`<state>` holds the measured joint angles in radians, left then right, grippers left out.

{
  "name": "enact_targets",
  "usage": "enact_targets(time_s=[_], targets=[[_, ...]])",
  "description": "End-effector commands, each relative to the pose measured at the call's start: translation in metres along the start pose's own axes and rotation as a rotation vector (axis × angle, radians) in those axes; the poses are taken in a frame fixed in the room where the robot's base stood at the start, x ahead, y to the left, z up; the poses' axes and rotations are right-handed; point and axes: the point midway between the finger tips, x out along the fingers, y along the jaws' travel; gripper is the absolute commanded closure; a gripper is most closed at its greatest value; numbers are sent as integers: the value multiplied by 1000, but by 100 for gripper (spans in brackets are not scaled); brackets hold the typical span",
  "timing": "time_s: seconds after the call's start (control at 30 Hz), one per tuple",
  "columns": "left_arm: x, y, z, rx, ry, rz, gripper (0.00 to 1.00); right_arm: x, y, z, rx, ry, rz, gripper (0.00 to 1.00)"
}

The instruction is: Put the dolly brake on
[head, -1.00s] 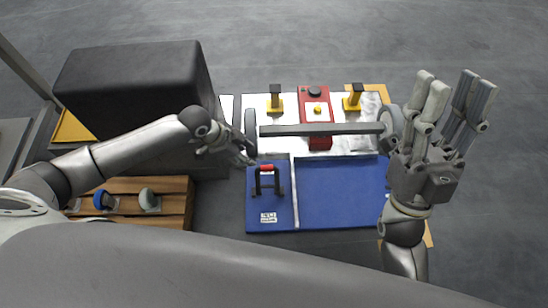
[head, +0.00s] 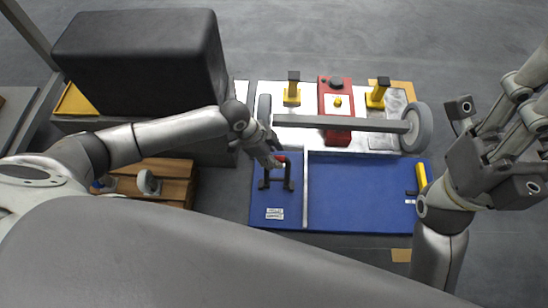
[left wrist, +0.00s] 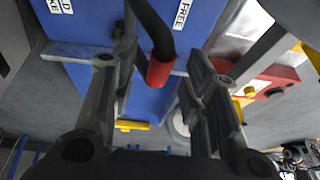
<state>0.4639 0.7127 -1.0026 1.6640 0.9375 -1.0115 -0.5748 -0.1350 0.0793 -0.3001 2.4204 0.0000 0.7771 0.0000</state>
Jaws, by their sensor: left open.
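The brake lever (head: 288,178) is a black hoop with a red grip (head: 282,160), standing on the left part of the blue deck (head: 360,195). In the left wrist view the black lever arm (left wrist: 150,25) and its red grip (left wrist: 160,70) show between my left fingers, with space on both sides. My left gripper (head: 275,160) is open at the top of the lever and partly covers it. A label reading FREE (left wrist: 182,12) shows beside the lever; another label is cut off. My right gripper (head: 510,125) is raised at the right, its fingertips partly out of frame.
A grey axle bar (head: 340,122) with a wheel (head: 418,128) at its right crosses behind the deck. A red box (head: 336,108) and yellow posts (head: 292,90) stand beyond. A black block (head: 140,60) stands at left, with a wooden block (head: 170,180) in front.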

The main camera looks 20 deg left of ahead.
Motion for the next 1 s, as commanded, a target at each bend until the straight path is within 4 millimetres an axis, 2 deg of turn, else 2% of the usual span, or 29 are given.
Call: enact_targets(time_s=[0.1, 0.4, 0.73, 1.0], targets=[[7, 0, 0, 1, 1, 0, 58, 1, 0, 0, -2, 13, -4, 60], [8, 0, 0, 0, 0, -1, 58, 3, 0, 0, -2, 14, -5, 60], [8, 0, 0, 1, 0, -1, 100, 2, 0, 0, -1, 14, -5, 60], [7, -1, 0, 4, -2, -3, 100, 3, 0, 0, -1, 13, -5, 60]])
